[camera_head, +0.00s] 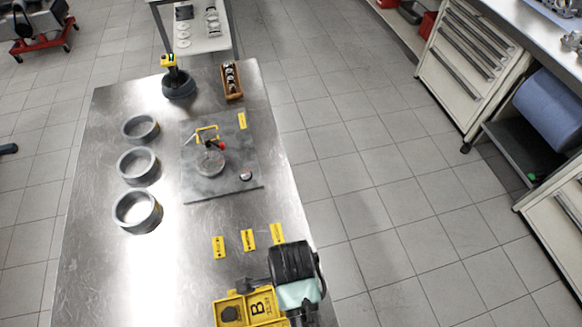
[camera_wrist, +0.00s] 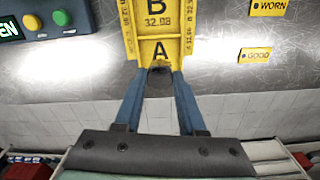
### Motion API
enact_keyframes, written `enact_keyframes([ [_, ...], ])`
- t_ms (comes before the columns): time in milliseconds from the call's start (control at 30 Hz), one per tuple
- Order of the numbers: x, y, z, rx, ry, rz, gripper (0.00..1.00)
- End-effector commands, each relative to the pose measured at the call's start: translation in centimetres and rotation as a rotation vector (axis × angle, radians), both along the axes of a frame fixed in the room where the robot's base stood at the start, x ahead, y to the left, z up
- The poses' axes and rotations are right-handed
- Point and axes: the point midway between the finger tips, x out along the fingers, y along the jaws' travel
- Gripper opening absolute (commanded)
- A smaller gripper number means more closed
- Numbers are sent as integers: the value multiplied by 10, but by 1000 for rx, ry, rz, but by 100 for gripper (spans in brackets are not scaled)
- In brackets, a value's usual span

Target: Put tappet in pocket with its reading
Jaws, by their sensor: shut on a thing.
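In the wrist view, my gripper (camera_wrist: 159,74) has its two blue fingers closed on a dark, round tappet (camera_wrist: 160,87). The tappet is at the near end of the yellow tray (camera_wrist: 172,48), just below the letter A. The fingers partly cover it, and I cannot tell whether it is in a pocket or above it. The tray also carries the marking B with the reading 32.98. The tray shows at the bottom of the head view (camera_head: 221,318), where my wrist hides its right part and the fingertips.
Yellow tags lie on the metal table, including WORN (camera_wrist: 268,8) and GOOD (camera_wrist: 255,55). A display box (camera_wrist: 40,20) with buttons stands left of the tray. Farther back are a grey slab (camera_head: 205,192) with a gauge, several metal rings (camera_head: 138,208) and a wooden box (camera_head: 238,94).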

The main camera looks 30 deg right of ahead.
Motion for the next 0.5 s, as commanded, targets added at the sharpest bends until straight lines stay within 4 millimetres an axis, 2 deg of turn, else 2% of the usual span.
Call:
enact_keyframes([
  [400, 0, 0, -48, 0, 1, 2, 0],
  [500, 0, 0, -54, 0, -1, 3, 0],
])
